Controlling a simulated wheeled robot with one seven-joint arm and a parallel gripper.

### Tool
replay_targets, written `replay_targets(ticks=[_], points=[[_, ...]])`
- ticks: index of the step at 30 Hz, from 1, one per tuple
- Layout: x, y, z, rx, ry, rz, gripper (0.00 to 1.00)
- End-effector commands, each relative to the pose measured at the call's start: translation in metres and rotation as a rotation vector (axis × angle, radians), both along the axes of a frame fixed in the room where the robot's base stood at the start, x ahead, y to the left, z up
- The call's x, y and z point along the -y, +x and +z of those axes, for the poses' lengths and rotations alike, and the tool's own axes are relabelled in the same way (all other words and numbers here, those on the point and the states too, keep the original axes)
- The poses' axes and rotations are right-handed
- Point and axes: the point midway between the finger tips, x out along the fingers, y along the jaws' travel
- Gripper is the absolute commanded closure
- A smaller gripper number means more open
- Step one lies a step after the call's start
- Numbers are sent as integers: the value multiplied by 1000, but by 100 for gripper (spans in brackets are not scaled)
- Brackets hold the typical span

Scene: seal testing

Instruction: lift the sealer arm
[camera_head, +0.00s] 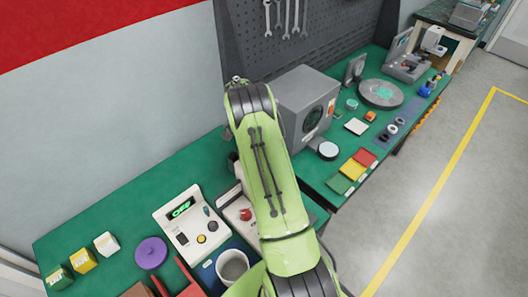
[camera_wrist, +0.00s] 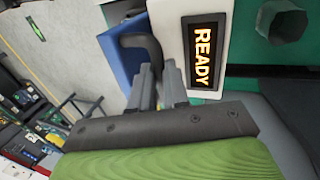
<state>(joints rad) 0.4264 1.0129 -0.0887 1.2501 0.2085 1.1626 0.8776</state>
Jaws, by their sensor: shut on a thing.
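In the wrist view my gripper (camera_wrist: 159,75) has its two grey fingers close together, shut on the end of a dark curved handle (camera_wrist: 147,45). The handle seems to belong to the sealer arm; the exact contact is partly hidden by the fingers. A white panel with an orange READY display (camera_wrist: 202,50) is just right of the fingers. In the head view a white machine (camera_head: 235,208), likely the sealer, stands on the green bench, largely covered by my green arm. My gripper is hidden there, so I cannot tell how high the sealer arm is.
Left of my arm are a white box with a green display (camera_head: 187,226), a grey cup (camera_head: 232,266), a purple disc (camera_head: 151,252) and small cartons (camera_head: 83,260). A grey chamber (camera_head: 306,100) stands behind my arm. The floor (camera_head: 465,200) at right is clear.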

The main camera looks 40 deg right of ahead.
Motion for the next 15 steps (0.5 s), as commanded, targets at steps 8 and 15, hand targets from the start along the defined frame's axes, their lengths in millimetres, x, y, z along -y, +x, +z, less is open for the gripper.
replay_targets(ticks=[8, 15], points=[[-2, 14, -9, -101, -4, 9, 100], [-4, 20, -12, -134, -3, 15, 100]])
